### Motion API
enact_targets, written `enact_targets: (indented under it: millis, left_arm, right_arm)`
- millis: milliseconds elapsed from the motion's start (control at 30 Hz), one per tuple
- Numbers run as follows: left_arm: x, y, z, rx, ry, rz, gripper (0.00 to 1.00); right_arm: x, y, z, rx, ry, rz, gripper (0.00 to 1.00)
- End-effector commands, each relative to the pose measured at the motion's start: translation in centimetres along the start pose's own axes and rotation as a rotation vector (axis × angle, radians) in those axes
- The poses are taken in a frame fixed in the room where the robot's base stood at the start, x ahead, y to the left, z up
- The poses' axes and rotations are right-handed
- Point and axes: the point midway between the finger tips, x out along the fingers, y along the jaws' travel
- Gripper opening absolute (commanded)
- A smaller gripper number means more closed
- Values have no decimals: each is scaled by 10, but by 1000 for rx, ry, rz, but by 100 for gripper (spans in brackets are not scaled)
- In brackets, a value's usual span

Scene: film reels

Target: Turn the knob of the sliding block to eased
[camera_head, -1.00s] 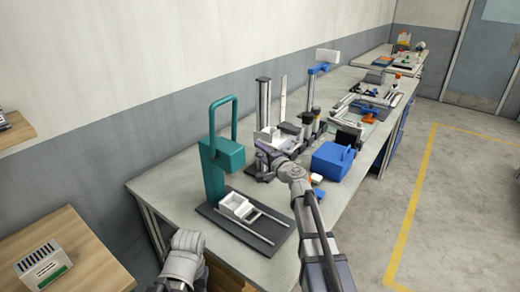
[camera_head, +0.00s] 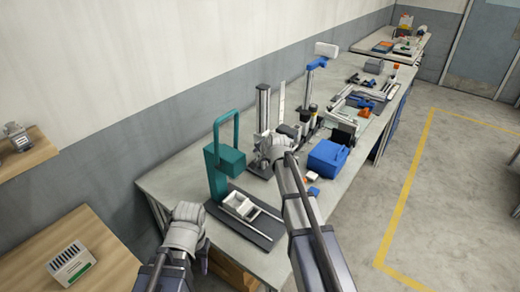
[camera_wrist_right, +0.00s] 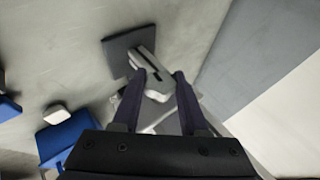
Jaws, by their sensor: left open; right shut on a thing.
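A stand with a silver upright post (camera_head: 263,105) is on the workbench, behind the teal press; its lower part is largely hidden by my right arm. My right gripper (camera_head: 274,150) is at this post. In the right wrist view, the fingers (camera_wrist_right: 158,95) are around a pale grey block (camera_wrist_right: 157,92), taken as the sliding block, above a dark square base (camera_wrist_right: 117,50). I cannot make out its knob or any setting mark. My left gripper (camera_head: 187,222) is open and empty, left of the press base; its fingertips are hard to make out.
The teal press (camera_head: 226,160), with a white tray (camera_head: 240,204) on its dark base, stands in front of the post. A blue box (camera_head: 327,158) is to the right. Several other fixtures stand farther along the bench (camera_head: 165,185). A wooden table (camera_head: 115,262) is at lower left.

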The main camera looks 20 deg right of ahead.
Motion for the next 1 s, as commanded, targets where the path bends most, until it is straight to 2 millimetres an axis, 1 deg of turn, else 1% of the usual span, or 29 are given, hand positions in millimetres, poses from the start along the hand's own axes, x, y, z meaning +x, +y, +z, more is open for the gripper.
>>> enact_targets:
  millis: [33, 233, 767, 800, 1000]
  left_arm:
    - [-5, 0, 0, 0, 0, 0, 50]
    - [-10, -1, 1, 0, 0, 0, 50]
    - [-12, -1, 1, 0, 0, 0, 50]
    - [-12, -1, 1, 0, 0, 0, 50]
    - [-12, -1, 1, 0, 0, 0, 50]
  right_arm:
    - [-1, -2, 0, -10, -4, 23, 0]
    - [-1, 0, 1, -31, -4, 75, 0]
    - [-1, 2, 2, -39, -6, 96, 0]
    - [-1, 2, 2, -39, -6, 96, 44]
    - [0, 1, 1, -39, -5, 94, 67]
